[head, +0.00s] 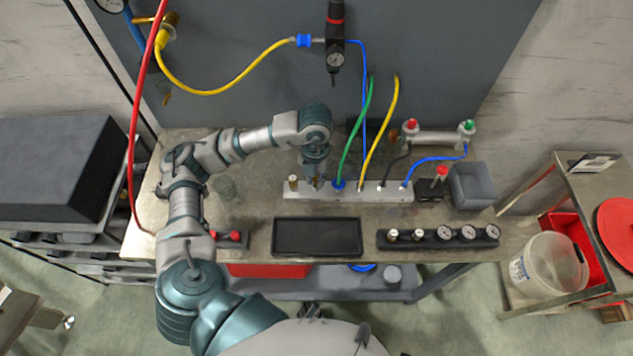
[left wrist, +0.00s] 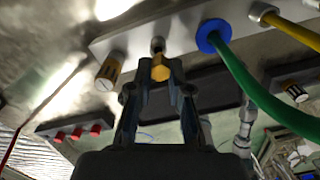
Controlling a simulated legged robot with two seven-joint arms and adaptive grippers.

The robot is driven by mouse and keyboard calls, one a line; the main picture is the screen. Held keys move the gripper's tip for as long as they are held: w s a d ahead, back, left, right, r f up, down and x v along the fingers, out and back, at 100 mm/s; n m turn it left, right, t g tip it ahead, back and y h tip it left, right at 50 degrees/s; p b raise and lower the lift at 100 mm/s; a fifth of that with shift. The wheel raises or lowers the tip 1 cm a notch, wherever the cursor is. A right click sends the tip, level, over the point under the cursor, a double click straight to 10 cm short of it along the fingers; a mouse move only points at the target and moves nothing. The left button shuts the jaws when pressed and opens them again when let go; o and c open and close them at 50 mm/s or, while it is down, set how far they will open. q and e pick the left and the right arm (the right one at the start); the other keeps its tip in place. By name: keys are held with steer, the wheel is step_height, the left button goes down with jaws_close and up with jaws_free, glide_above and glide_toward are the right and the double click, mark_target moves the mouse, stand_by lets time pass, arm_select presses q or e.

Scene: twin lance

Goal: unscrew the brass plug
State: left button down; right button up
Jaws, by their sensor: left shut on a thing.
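The brass plug (left wrist: 160,70) is a yellow hex piece at the front of a pale manifold bar (left wrist: 190,36). In the left wrist view it sits between my left gripper's (left wrist: 158,92) two fingertips, which are shut on it. In the head view the manifold bar (head: 420,195) lies on the bench, and my left gripper (head: 315,180) reaches down to it from above. The plug is hidden there by the gripper. A silver stem or port shows just beyond the plug; I cannot tell how far the plug is seated. My right gripper is not in view.
A brass fitting (left wrist: 108,73) stands left of the plug; a green hose (left wrist: 236,75) in a blue collar rises to the right. In front lie an empty black tray (head: 317,250) and a gauge rack (head: 440,241). A grey bin (head: 472,186) stands right.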

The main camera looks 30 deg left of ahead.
arm_select(q)
steer(key=shift+a+r+p, duration=0.1)
steer(key=shift+r+p, duration=0.2)
steer(key=shift+r, duration=0.25)
steer(key=shift+d+r+p, duration=0.2)
steer(key=shift+r+p, duration=0.45)
steer(key=shift+r, duration=0.3)
steer(key=shift+s+f, duration=0.1)
steer(key=shift+f, duration=0.05)
